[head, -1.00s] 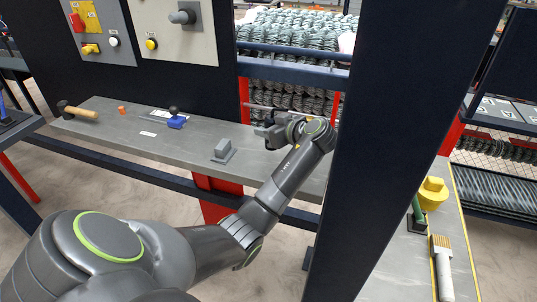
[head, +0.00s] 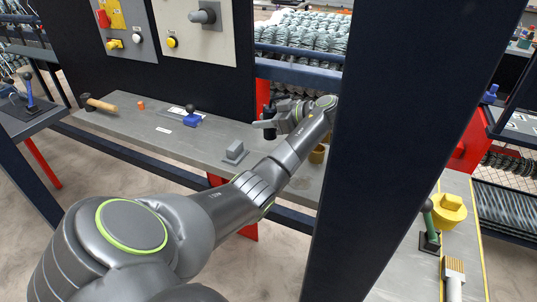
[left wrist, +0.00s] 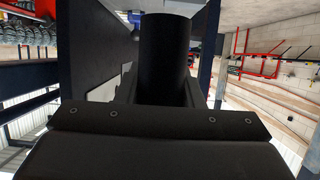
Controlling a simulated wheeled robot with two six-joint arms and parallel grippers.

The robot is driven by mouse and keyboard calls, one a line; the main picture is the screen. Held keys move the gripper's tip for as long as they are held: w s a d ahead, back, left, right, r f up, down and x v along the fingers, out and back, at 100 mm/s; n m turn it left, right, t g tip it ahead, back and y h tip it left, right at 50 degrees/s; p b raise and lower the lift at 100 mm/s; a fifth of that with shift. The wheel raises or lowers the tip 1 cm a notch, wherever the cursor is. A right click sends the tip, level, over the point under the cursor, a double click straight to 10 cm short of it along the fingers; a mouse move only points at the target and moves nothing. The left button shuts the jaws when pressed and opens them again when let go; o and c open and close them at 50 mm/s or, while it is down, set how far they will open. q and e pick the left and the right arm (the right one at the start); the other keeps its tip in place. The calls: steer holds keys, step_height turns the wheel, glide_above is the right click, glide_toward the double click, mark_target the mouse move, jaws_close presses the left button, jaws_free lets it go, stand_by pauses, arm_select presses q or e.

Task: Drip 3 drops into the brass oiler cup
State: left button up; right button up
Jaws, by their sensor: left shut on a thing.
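My left gripper (head: 274,123) is above the grey bench, near the dark post. It is shut on a black cylinder (head: 268,131), which stands about upright in the head view. In the left wrist view the black cylinder (left wrist: 165,58) fills the top middle, and its far end is out of sight. A brownish, brass-coloured round thing (head: 317,154) sits below my left forearm, partly hidden; I cannot tell for sure whether it is the oiler cup. No drops can be made out. My right gripper is not in view.
The bench (head: 150,132) carries a grey block (head: 235,152), a blue-based part (head: 192,118) and a wooden-handled hammer (head: 101,104). A wide dark post (head: 390,140) hides much right of my gripper. A yellow part (head: 450,210) and a brush (head: 453,278) lie on the right bench.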

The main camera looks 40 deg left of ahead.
mark_target(266, 133)
arm_select(q)
step_height(266, 133, down, 5)
steer(key=b, duration=0.3)
steer(key=shift+r, duration=0.2)
step_height(266, 133, down, 4)
steer(key=shift+r, duration=0.1)
steer(key=shift+f, duration=0.45)
steer(key=shift+f, duration=0.1)
steer(key=o, duration=1.1)
steer(key=shift+d, duration=0.1)
